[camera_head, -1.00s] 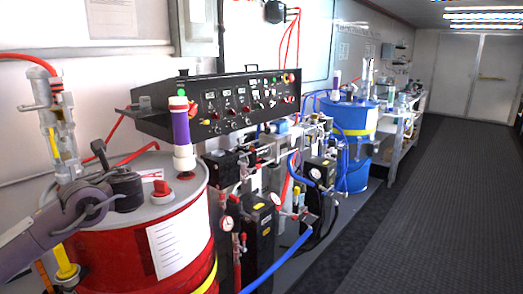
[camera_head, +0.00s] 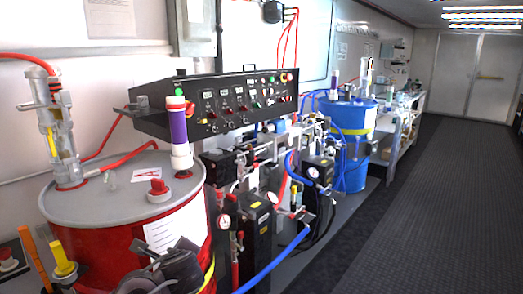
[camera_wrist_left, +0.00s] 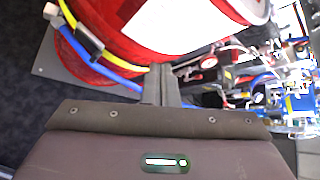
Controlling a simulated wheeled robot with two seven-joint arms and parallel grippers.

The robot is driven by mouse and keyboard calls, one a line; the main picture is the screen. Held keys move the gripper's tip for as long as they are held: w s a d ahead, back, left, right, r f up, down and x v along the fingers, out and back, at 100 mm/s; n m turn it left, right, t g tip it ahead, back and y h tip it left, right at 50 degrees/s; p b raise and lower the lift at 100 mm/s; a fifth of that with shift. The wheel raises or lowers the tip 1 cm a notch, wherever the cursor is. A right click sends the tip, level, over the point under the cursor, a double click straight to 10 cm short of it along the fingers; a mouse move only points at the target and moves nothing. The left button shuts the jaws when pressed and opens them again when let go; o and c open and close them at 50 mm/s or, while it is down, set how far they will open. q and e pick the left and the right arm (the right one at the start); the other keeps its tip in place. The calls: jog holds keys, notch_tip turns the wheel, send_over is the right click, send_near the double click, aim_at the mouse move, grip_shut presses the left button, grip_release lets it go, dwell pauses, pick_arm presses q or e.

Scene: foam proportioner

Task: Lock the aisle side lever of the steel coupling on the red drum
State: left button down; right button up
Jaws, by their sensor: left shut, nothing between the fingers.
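The red drum (camera_head: 105,240) stands at the left of the head view with its grey lid (camera_head: 120,200) in clear sight. My left gripper (camera_head: 180,262) is low in front of the drum's side, at the bottom edge of the head view. In the left wrist view its shut, empty fingers (camera_wrist_left: 160,85) are beside the drum's red wall (camera_wrist_left: 105,25). My right gripper is not in view.
A purple and white cylinder (camera_head: 180,135) and a red cap (camera_head: 158,187) are on the lid. Yellow and blue hoses (camera_wrist_left: 75,45) run beside the drum. The control panel (camera_head: 230,100) and black pumps (camera_head: 255,235) stand right of it. The aisle floor (camera_head: 430,220) is clear.

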pick_arm(q)
jog(key=s+d+f+n+g+h, duration=0.2)
jog(key=s+d+f+n, duration=0.25)
jog(key=s, duration=0.25)
jog(key=s+d+f+n+g+h, duration=0.1)
jog(key=s+d+f+n+h, duration=0.1)
jog(key=s+d+f+n, duration=0.25)
jog(key=s+a+f+n+g+h, duration=0.1)
jog(key=s+a+f+n+g, duration=0.15)
jog(key=s+a+n, duration=0.4)
jog(key=s+a+f+n+g, duration=0.1)
jog(key=s+f+n, duration=0.25)
jog(key=s, duration=0.65)
jog(key=s+f+n+g+p, duration=0.1)
jog(key=s+f+g+p, duration=0.2)
jog(key=f, duration=2.5)
jog(key=s+a+f+p, duration=0.1)
jog(key=s+f, duration=0.6)
jog(key=s, duration=0.2)
jog(key=s+a+f+p, duration=0.1)
jog(key=s+a+f, duration=0.1)
jog(key=s+f, duration=0.5)
jog(key=s, duration=0.3)
jog(key=shift+s+a+f, duration=0.15)
jog(key=shift+a+f, duration=0.05)
jog(key=shift+f, duration=0.05)
